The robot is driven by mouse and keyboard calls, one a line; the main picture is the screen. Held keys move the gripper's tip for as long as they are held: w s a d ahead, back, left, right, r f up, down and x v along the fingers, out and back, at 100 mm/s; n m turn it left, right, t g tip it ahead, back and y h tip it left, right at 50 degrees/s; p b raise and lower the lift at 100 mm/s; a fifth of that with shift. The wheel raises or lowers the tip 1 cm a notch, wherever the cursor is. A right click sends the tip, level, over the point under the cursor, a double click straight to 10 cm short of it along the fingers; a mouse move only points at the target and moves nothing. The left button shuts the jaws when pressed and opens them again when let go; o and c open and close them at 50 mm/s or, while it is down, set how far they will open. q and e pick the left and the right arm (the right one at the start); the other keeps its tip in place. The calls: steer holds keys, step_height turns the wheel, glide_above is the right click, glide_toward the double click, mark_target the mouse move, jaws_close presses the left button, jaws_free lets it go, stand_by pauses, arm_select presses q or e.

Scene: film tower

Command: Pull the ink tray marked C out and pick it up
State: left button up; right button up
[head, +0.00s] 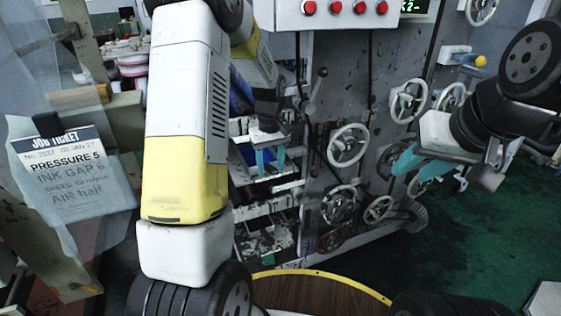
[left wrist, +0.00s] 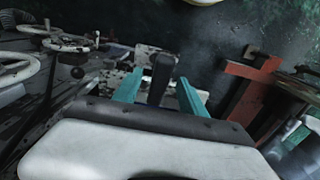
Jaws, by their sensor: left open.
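My left gripper (head: 269,162) is open, its two teal fingers pointing down in front of the rack in the machine's side. In the left wrist view its fingers (left wrist: 158,96) stand apart with a dark upright bar (left wrist: 160,76) between them; I cannot tell whether this is a tray handle. Pale, ink-stained trays or shelves (head: 268,207) show in the rack below the gripper in the head view. No letter C is readable, so I cannot tell which tray is C. My right gripper (head: 410,160) is beside the handwheels; its finger gap is not clear.
White handwheels (head: 348,145) stick out of the grey machine right of the rack. A box with red buttons (head: 336,8) is above. A job ticket (head: 70,170) hangs at the left. A round wooden top (head: 315,292) stands in front. Green floor is free at the right.

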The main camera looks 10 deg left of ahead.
arm_select(q)
steer(key=shift+r, duration=2.6)
steer(key=shift+r, duration=0.1)
